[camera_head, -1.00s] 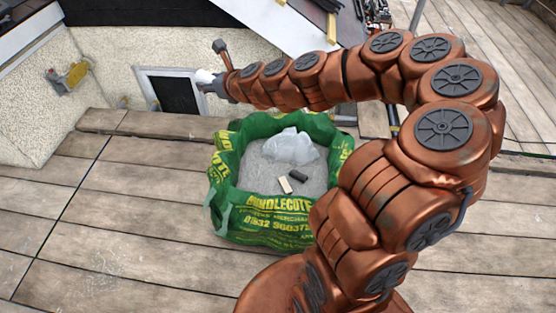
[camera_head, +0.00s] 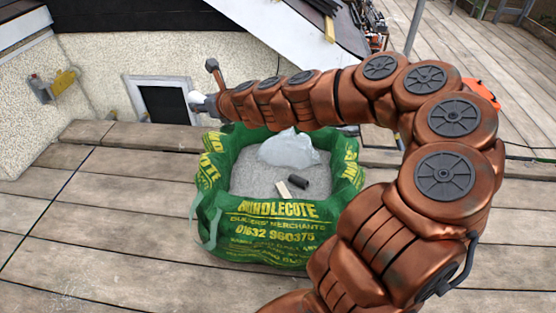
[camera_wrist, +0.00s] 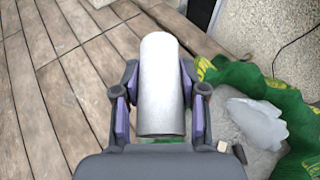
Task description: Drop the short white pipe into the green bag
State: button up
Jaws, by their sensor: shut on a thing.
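The short white pipe (camera_wrist: 162,85) is between the two fingers of my gripper (camera_wrist: 160,105) in the wrist view, and the gripper is shut on it. In the head view the pipe (camera_head: 200,103) shows only as a small pale shape at the arm's end, beyond the bag's far left corner; my gripper (camera_head: 208,103) is small and hard to make out there. The green bag (camera_head: 275,238) stands open on the boards, with yellow lettering on its front. In the wrist view the bag (camera_wrist: 295,120) is to the right of the pipe.
Inside the bag are grey granular fill, a crumpled translucent sheet (camera_head: 288,150), a pale block (camera_head: 283,188) and a dark cylinder (camera_head: 298,182). A rough wall with a white-framed dark opening (camera_head: 165,103) stands behind. Bare boards (camera_head: 110,230) lie to the left.

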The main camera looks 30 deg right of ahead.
notch_tip(320, 180, down, 2)
jog(key=shift+w+a+f+b, duration=0.1)
jog(key=shift+f+b, duration=0.1)
jog(key=shift+b, duration=0.85)
jog(key=shift+r, duration=0.25)
jog(key=shift+f, duration=0.1)
